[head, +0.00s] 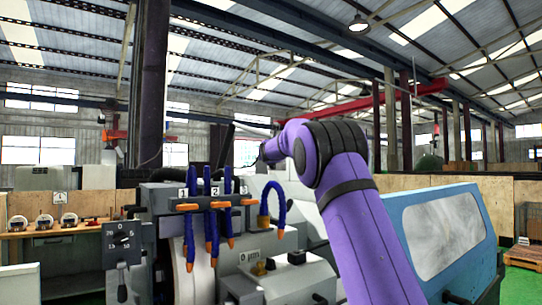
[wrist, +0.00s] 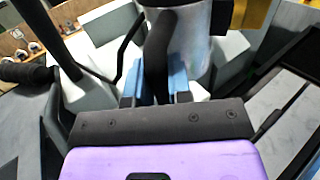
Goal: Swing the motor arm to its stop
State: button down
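My gripper (wrist: 158,92) shows in the wrist view with two blue fingers, one on each side of a dark curved bar (wrist: 158,45). The bar fills the gap and both fingers appear to touch it. It rises in front of a pale grey cylinder (wrist: 196,40), which looks like the motor body; I cannot tell how the bar joins it. In the head view my purple arm reaches over the grinder (head: 285,277), and the fingers are hidden. The motor arm's stop cannot be made out in either view.
Blue hoses with orange nozzles (head: 212,215) stand left of my arm. A blue guard with a clear window (head: 446,238) is at the right. A switch box (head: 122,243) is at the left. In the wrist view a thin black rod (wrist: 123,48) runs left of the bar.

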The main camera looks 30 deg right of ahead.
jog(key=c, duration=1.1)
grip_release()
jog(key=shift+d, duration=0.4)
jog(key=shift+a, duration=0.15)
jog(key=shift+s+a, duration=0.3)
jog(key=v, duration=1)
jog(key=shift+d, duration=0.1)
